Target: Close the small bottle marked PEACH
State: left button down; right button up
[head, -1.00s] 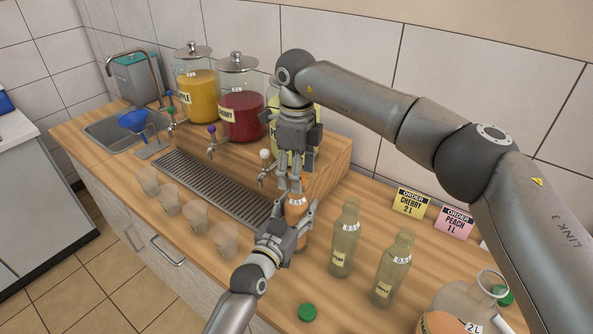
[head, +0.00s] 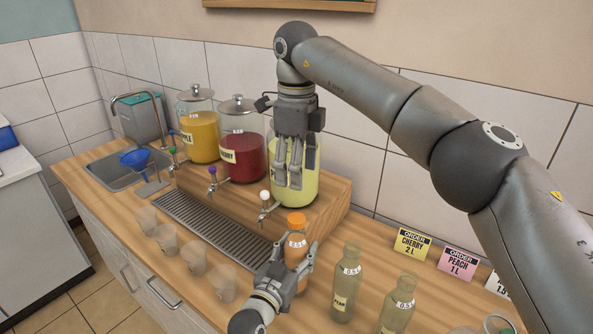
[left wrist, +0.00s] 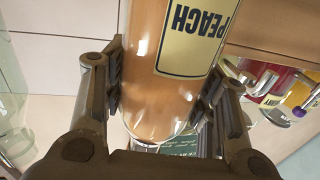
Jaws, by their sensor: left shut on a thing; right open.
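The small bottle (head: 297,243), filled with orange liquid, stands upright at the right end of the drip grille with an orange cap (head: 297,220) on its top. My left gripper (head: 296,264) is shut on the bottle's body and partly hides it. In the left wrist view, the bottle (left wrist: 165,70) is between the fingers, and its label (left wrist: 198,35) reads PEACH upside down. My right gripper (head: 289,183) is open and empty. It points down above the cap, clear of it, in front of the yellow-green jar.
Two empty small bottles (head: 345,285) (head: 396,306) stand to the right. Jars of yellow (head: 199,135) and red juice (head: 242,157) stand behind, with taps. Several cups (head: 194,258) line the front edge. Order cards (head: 412,243) stand near the wall.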

pick_arm(q)
jog(key=c, duration=0.5)
grip_release()
jog(key=v, duration=1.2)
jog(key=shift+s+f, duration=0.1)
